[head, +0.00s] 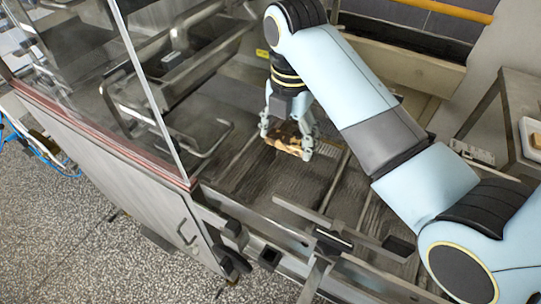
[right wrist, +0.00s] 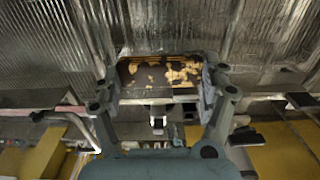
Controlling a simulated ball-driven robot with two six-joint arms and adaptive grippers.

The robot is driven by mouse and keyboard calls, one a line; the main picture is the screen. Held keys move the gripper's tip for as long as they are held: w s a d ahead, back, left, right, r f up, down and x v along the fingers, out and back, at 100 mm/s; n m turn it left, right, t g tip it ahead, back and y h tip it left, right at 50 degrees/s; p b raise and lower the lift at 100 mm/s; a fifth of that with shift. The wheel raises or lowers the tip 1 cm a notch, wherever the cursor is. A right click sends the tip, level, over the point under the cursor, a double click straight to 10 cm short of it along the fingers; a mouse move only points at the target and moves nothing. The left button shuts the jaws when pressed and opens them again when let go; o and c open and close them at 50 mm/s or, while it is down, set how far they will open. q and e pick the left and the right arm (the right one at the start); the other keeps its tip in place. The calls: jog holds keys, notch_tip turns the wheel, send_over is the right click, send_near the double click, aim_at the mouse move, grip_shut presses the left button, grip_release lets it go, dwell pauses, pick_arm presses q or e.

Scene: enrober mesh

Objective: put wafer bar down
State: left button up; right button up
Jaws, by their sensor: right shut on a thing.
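The wafer bar (head: 285,144) is dark brown with pale tan patches on top. In the head view my right gripper (head: 287,138) is shut on it, over the enrober mesh (head: 272,180). In the right wrist view the bar (right wrist: 160,76) lies crosswise between the two fingers of the right gripper (right wrist: 160,90). The ribbed mesh (right wrist: 170,25) shows behind the bar. I cannot tell whether the bar touches the mesh. My left gripper is not in view.
A clear guard panel (head: 150,90) and metal frame parts stand left of the mesh. A rail with brackets (head: 325,235) runs along the near side. A side table (head: 515,110) with a pale tray (head: 531,138) stands at the right. The mesh around the bar looks clear.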

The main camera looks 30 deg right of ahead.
aim_at(271, 171)
jog(key=a+f, duration=0.2)
jog(key=a, duration=0.1)
jog(key=shift+w, duration=0.15)
jog(key=shift+a+f, duration=0.15)
jog(key=shift+a, duration=0.1)
jog(key=shift+f+p, duration=0.3)
notch_tip(271, 171, down, 3)
jog(key=shift+r, duration=0.2)
jog(key=shift+f, duration=0.35)
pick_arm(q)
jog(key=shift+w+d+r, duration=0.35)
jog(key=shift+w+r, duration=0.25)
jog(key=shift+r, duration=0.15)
pick_arm(e)
jog(key=shift+f, duration=0.1)
jog(key=shift+f, duration=0.1)
jog(key=o, duration=0.9)
jog(key=shift+c, duration=0.2)
